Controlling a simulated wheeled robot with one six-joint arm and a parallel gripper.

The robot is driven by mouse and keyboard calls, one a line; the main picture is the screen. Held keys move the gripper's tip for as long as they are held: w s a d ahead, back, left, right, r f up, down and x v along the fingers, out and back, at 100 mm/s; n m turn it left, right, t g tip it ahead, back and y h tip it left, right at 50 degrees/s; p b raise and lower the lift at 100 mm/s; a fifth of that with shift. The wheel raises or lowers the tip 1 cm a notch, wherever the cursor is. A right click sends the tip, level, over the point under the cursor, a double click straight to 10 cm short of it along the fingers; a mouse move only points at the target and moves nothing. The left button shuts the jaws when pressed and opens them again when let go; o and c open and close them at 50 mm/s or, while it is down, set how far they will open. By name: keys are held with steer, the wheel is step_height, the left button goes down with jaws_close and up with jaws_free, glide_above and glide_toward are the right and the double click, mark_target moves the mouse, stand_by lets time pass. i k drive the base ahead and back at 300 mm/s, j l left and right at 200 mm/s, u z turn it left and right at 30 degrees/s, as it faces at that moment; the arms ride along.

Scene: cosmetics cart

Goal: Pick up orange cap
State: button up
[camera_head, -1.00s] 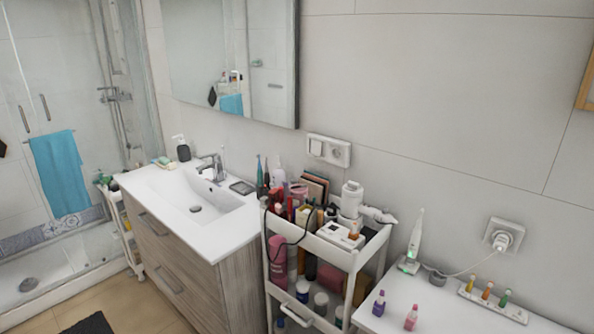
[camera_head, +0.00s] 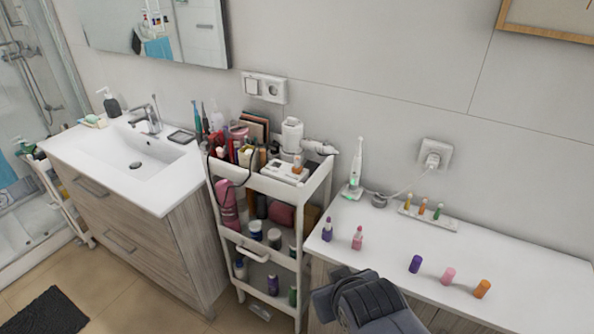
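The orange cap (camera_head: 482,289) stands on the white countertop (camera_head: 530,270) at the right, near the front edge. A pink cap (camera_head: 448,276) and a purple cap (camera_head: 416,264) stand to its left in a row. My gripper (camera_head: 345,290) shows at the bottom middle as a dark shape in front of the counter edge, left of the caps and apart from them. Its fingers are not clear enough to tell whether it is open or shut.
A purple bottle (camera_head: 327,229) and a pink bottle (camera_head: 357,238) stand at the counter's left end. A holder (camera_head: 428,219) with small coloured items and an electric toothbrush (camera_head: 356,170) are behind. A loaded white cart (camera_head: 262,183) stands left. The counter's right side is clear.

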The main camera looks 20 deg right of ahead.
mark_target(484, 287)
steer(key=z, duration=1.95)
steer(key=u, duration=1.75)
steer(key=k+l, duration=0.1)
steer(key=l, duration=0.35)
steer(key=l+z, duration=0.1)
steer(key=l, duration=0.35)
steer(key=k+l, duration=0.15)
steer(key=l, duration=0.3)
